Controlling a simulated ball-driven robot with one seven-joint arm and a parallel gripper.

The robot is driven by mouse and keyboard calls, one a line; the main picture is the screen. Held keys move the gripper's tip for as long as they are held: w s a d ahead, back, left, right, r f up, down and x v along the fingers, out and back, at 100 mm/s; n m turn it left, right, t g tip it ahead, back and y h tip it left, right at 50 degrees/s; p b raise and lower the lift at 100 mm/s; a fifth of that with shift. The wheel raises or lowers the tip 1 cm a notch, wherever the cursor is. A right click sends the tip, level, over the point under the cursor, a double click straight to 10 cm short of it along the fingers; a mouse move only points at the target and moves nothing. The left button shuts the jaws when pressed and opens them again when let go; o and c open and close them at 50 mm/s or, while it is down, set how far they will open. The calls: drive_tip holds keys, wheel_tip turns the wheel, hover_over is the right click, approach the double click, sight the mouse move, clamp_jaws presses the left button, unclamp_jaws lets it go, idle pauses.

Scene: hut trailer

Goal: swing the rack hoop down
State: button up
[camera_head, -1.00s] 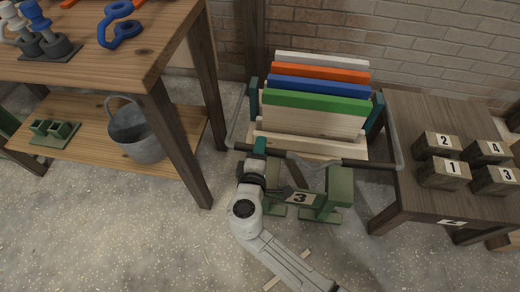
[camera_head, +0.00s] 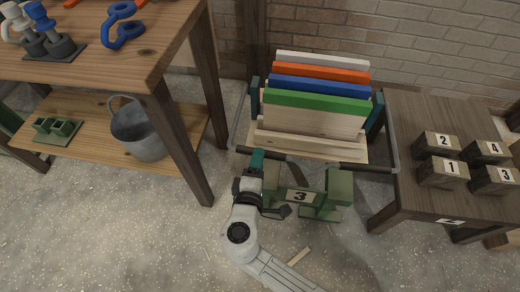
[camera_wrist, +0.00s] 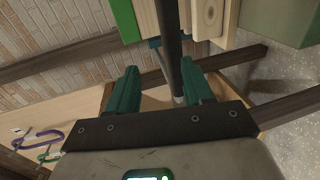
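The rack (camera_head: 262,136) holds several boards and stands against the brick wall in the head view. Its hoop has thin grey side arms (camera_head: 393,140) and a dark crossbar (camera_head: 366,168) low across the rack's front. My gripper (camera_head: 257,160) is at the left part of the crossbar, in front of the rack. In the wrist view, my gripper's teal fingers (camera_wrist: 160,88) are spread, with a dark bar (camera_wrist: 170,40) running between them, closer to the right finger. A gap shows on its left. Whether a finger touches the bar cannot be told.
A green stand marked 3 (camera_head: 300,196) is just right of my wrist, under the crossbar. A wooden bench (camera_head: 160,90) with a bucket (camera_head: 138,132) stands left. A dark table (camera_head: 400,205) with numbered blocks stands close right. The floor in front is mostly clear.

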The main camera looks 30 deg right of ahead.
drive_tip(key=v, duration=0.5)
drive_tip(key=shift+p, duration=0.3)
